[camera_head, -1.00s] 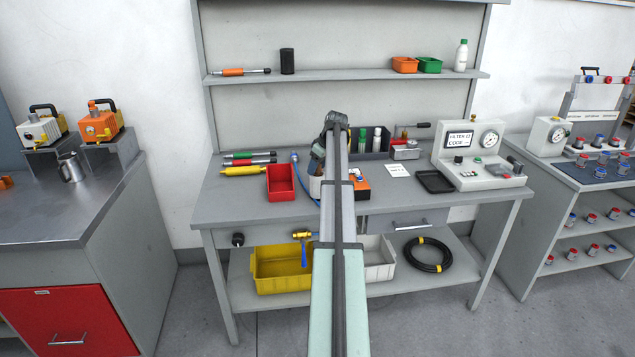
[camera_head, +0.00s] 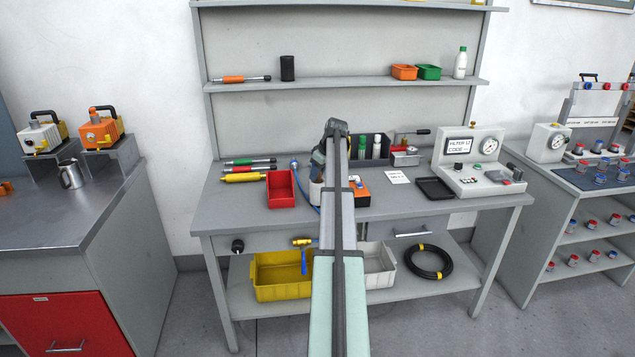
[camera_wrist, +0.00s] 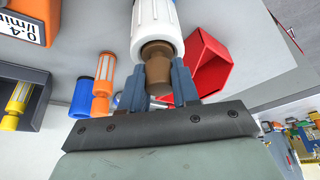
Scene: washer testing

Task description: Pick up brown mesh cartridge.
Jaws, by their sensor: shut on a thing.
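In the wrist view, my gripper (camera_wrist: 157,76) has its two blue-grey fingers shut on a brown part (camera_wrist: 157,58), which I take as the brown mesh cartridge. A white slotted cylinder (camera_wrist: 148,38) lies directly beyond the brown part. I cannot tell whether the brown part sits in it or is joined to it. In the head view, my own arm hides most of the gripper and the cartridge.
A red bin (camera_head: 280,189) stands left of the arm; an orange box (camera_head: 361,194) stands right. In the wrist view, an orange cartridge (camera_wrist: 102,88) and a blue one (camera_wrist: 83,97) stand nearby. A dark tray (camera_head: 435,188) and gauge tester (camera_head: 478,160) sit farther right.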

